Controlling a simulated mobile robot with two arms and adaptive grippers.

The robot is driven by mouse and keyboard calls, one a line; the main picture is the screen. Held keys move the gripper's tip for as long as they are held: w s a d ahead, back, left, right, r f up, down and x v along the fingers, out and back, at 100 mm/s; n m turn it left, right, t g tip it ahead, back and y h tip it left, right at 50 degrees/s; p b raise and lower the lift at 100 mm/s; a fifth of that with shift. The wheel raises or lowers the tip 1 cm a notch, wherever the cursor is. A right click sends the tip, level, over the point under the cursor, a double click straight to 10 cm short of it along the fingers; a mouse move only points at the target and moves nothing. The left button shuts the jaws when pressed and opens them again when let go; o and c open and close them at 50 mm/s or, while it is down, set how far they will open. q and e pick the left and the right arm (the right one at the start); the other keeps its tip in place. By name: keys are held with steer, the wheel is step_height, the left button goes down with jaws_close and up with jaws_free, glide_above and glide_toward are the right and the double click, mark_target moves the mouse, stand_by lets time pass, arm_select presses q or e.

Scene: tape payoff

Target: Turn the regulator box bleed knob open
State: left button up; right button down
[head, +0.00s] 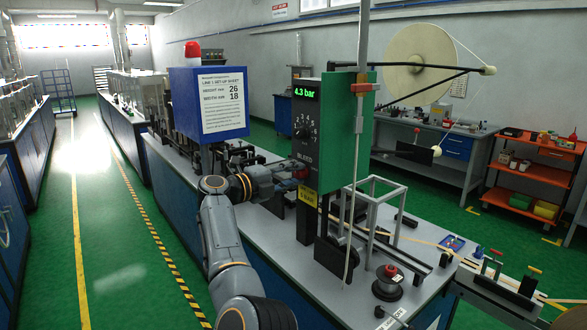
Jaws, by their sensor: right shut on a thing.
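The regulator box (345,130) is a green cabinet with a dark front panel, standing at the centre of the head view. Its lit green display reads 4.3 bar. A numbered dial (303,132) sits at mid-height on the panel. The red bleed knob (301,173) shows low on the panel, partly covered by my gripper. My right gripper (292,168) reaches in from the left of the panel and is shut on this knob. The fingers are small and partly hidden, so the knob's turn angle cannot be read. My left gripper is not in view.
A blue box with a set-up sheet (222,103) and a red lamp (192,50) stands left of the regulator box. A thin upright pole and a white frame (373,198) stand at its right. A large reel (420,63) hangs behind. The floor aisle at left is clear.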

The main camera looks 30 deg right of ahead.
steer(key=shift+r+n+p, duration=0.2)
steer(key=shift+n+p, duration=0.55)
steer(key=shift+n, duration=0.45)
steer(key=c, duration=1)
jaws_free()
steer(key=shift+w+f, duration=0.1)
steer(key=shift+f, duration=0.05)
steer(key=shift+c, duration=0.2)
steer(key=shift+a, duration=0.15)
steer(key=a, duration=0.7)
steer(key=shift+s+r, duration=0.2)
steer(key=shift+s, duration=0.1)
steer(key=shift+a+n, duration=0.1)
steer(key=shift+n, duration=0.2)
